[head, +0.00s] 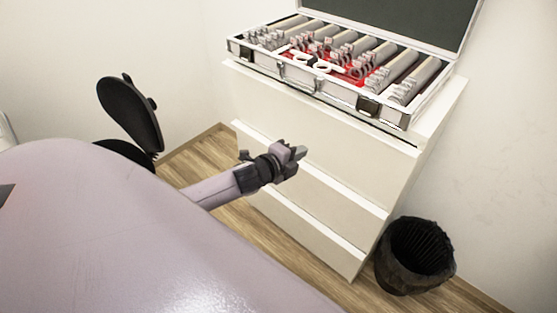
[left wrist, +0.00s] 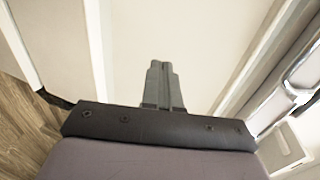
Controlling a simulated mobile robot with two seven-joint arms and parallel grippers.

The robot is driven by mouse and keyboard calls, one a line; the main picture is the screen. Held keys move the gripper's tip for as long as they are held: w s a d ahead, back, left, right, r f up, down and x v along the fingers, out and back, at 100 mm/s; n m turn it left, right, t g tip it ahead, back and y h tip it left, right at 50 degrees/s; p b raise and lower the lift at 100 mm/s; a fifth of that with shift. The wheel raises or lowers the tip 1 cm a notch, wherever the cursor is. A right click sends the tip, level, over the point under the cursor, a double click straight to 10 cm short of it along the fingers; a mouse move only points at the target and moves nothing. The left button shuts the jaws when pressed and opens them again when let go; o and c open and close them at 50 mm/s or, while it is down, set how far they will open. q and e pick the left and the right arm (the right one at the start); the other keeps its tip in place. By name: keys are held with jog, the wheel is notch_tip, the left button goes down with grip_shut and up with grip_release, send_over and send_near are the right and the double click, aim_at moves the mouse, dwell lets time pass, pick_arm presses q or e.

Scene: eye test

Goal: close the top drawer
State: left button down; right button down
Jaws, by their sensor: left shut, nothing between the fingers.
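The white drawer cabinet (head: 440,112) stands against the wall in the head view. Its top drawer (head: 312,122) has a plain pale front just below the open case. I cannot tell clearly how far this drawer stands out. My left gripper (head: 300,152) is in front of the cabinet, overlapping the drawer fronts in the picture. Its fingers are shut together and empty. In the left wrist view the closed fingers (left wrist: 162,80) point at a pale, plain surface; contact cannot be told. My right gripper is not in view.
An open metal case (head: 290,73) of lenses lies on the cabinet. A black bin (head: 415,258) stands on the floor to the right. A black chair or stool (head: 130,115) is at the left. Wooden floor (head: 195,160) shows between the chair and the cabinet.

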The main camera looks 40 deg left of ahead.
pick_arm(q)
jog(key=v, duration=0.7)
jog(key=shift+p, duration=0.35)
jog(key=shift+s, duration=0.1)
jog(key=s+d+f+n+g+p, duration=0.2)
jog(key=s+d+f+n, duration=0.1)
jog(key=s+d+n, duration=0.3)
jog(key=s+d+f+n+g+h+p, duration=0.1)
jog(key=s+d+f+n+g+p, duration=0.1)
jog(key=s+d+n, duration=0.4)
jog(key=s+n+p, duration=0.1)
jog(key=s+n, duration=0.3)
jog(key=s, duration=0.3)
jog(key=shift+f+n, duration=0.3)
jog(key=shift+f, duration=0.05)
jog(key=shift+a, duration=0.1)
